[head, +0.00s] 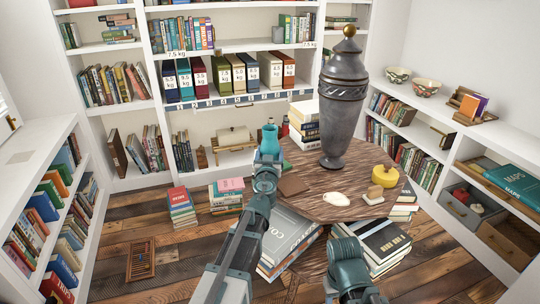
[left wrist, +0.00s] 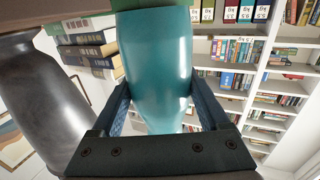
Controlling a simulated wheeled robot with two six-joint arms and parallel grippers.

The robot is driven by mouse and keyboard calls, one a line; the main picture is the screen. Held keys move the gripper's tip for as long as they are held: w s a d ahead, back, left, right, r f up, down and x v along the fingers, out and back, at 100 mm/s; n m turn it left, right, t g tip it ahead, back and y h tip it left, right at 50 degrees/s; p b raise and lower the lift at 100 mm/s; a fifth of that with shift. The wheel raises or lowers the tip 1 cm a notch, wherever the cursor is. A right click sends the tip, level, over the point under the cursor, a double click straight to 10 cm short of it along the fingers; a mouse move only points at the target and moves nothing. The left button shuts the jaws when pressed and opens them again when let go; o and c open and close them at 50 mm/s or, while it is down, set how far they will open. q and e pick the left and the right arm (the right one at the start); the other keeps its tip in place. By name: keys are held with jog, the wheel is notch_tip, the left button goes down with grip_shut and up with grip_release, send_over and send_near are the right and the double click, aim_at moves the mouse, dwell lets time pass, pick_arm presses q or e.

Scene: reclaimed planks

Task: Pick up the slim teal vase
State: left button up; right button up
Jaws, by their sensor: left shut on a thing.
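The slim teal vase (head: 269,138) is upright at the left edge of the round wooden table in the head view. My left gripper (head: 266,160) is shut on it. In the left wrist view, which appears upside down, the vase's glossy body (left wrist: 155,60) fills the middle between the two fingers (left wrist: 160,105). The vase's base is hidden in the head view by my gripper, and I cannot tell whether it touches the table. My right arm shows at the bottom of the head view, but its gripper is not visible.
A tall dark urn (head: 343,105) with a gold knob stands close right of the vase; it also shows in the left wrist view (left wrist: 40,105). The table (head: 305,203) also holds a yellow round object (head: 384,177) and a white oval dish (head: 336,200). Bookshelves surround it.

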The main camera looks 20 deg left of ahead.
pick_arm(q)
grip_shut()
pick_arm(e)
jog(key=shift+r, duration=0.1)
